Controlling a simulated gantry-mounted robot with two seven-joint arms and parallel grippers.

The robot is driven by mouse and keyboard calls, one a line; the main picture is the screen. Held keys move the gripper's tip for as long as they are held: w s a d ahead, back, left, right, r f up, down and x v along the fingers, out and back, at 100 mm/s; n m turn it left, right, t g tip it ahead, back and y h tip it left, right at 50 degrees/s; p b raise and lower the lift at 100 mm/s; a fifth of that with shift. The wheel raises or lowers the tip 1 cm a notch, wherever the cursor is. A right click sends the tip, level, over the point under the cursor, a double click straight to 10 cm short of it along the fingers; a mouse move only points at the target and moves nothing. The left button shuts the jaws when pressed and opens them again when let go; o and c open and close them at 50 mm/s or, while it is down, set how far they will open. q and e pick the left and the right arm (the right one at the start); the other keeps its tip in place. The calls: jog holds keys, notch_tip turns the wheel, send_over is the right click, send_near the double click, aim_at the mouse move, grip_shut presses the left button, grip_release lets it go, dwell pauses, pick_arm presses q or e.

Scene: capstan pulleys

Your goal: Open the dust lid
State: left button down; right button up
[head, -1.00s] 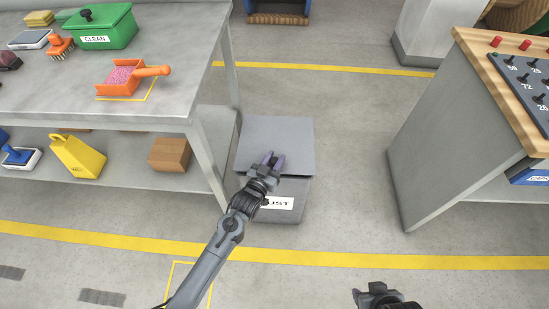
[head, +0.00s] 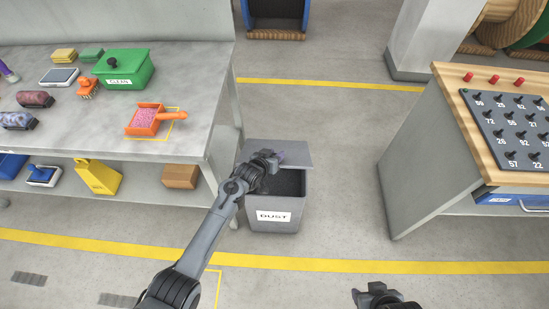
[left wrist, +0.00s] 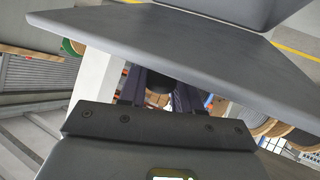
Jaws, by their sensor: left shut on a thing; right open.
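The grey dust bin (head: 275,216), labelled DUST, stands on the floor right of the workbench. Its flat grey dust lid (head: 298,152) is raised at the front, and part of the dark inside shows below it. My left gripper (head: 281,157) is shut on the lid near its front edge; my wrist and fingers hide part of lid and opening. In the left wrist view a broad grey panel, seemingly the lid (left wrist: 200,45), fills the upper part, with my purple fingers (left wrist: 158,92) partly hidden below it. My right gripper (head: 376,290) is open and empty at the bottom edge, apart from the bin.
The workbench (head: 60,125) at left holds a green CLEAN box (head: 125,72), an orange dustpan (head: 146,120) and brushes. A wooden-topped cabinet (head: 455,120) with a peg board stands at right. The floor between bin and cabinet is clear.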

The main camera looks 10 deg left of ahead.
pick_arm(q)
jog(key=shift+w+r, duration=0.3)
jog(key=shift+r, duration=0.1)
jog(key=c, duration=0.9)
grip_release()
jog(key=shift+o, duration=0.2)
